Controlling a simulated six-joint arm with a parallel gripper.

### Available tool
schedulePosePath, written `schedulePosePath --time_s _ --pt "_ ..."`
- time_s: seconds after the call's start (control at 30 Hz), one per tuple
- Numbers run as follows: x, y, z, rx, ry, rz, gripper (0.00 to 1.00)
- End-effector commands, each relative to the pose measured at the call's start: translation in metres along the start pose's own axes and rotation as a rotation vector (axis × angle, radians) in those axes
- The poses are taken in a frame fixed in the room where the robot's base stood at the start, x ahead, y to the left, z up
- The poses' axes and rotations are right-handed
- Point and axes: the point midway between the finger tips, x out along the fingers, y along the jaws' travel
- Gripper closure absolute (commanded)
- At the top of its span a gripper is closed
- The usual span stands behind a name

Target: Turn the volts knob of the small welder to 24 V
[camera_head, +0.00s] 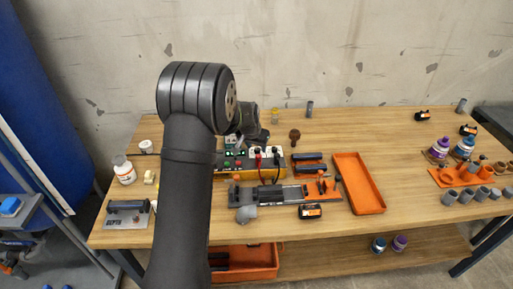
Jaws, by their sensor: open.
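The small welder (273,172) is a yellow and grey box near the middle of the workbench. Its front shows a small green display, red and green spots and dark and red cable leads. My arm covers its left part. The volts knob cannot be told apart at this size, nor can its setting be read. My gripper (257,136) shows small and dark just behind and above the welder, partly hidden by my own wrist. It appears empty and apart from the front panel, with its jaws open; the fingertips are hard to make out.
An orange tray (376,205) lies right of the welder. A grey clamp-like fixture (268,196) and a black-orange battery (310,211) lie in front. Bottles and grey pipe pieces stand at the far right (466,196). The back right is mostly clear.

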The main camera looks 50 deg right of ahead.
Motion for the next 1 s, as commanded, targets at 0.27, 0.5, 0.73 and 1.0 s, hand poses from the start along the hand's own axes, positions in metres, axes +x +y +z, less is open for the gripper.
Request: schedulePosePath --time_s 0.27,0.5,0.73,1.0 --pt "0.0129 0.0003 0.0005 0.000 -0.001 0.000 0.56" --pt "0.0126 0.0002 0.0003 0.000 0.000 0.000 0.64" --pt "0.0125 0.0001 0.0003 0.000 0.000 0.000 1.00" --pt "0.0124 -0.0007 0.0004 0.031 -0.001 0.014 1.00"
